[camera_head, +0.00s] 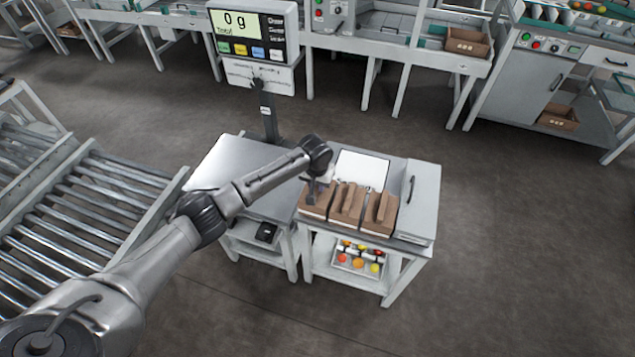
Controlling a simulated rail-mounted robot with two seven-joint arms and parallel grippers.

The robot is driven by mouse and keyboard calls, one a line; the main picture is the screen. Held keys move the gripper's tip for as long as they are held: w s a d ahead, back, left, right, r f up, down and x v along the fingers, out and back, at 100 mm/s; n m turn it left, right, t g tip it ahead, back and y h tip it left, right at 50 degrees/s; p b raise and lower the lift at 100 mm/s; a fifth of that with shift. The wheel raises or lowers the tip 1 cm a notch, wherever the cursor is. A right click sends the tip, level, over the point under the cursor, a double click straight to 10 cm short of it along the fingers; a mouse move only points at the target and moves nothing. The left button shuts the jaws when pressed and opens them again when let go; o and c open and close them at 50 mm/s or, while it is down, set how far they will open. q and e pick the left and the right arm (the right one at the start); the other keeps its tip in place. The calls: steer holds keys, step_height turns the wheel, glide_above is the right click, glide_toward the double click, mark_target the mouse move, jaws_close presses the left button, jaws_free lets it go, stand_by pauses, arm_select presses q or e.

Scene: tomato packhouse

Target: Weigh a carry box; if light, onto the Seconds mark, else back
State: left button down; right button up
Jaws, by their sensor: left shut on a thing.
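Several brown carry boxes with raised handles stand in a row on the bench beside the scale. My left gripper (313,190) is shut on the leftmost carry box (316,209), at its handle; the fingers are small and partly hidden by the wrist. This box appears to rest on the bench top. The middle carry box (347,212) and the right carry box (380,217) stand free beside it. My right gripper is not in view.
A grey upright cabinet or bin (421,203) stands at the bench's right end. A tray of tomatoes (358,264) sits on the shelf below. The scale's post (268,118) rises behind the plate. A roller conveyor (95,195) is at left.

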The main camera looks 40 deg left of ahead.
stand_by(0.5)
arm_select(q)
steer(key=shift+f, duration=0.2)
steer(key=c, duration=0.9)
jaws_free()
steer(key=shift+f, duration=0.1)
steer(key=c, duration=0.3)
steer(key=shift+c, duration=0.2)
steer(key=shift+p, duration=0.35)
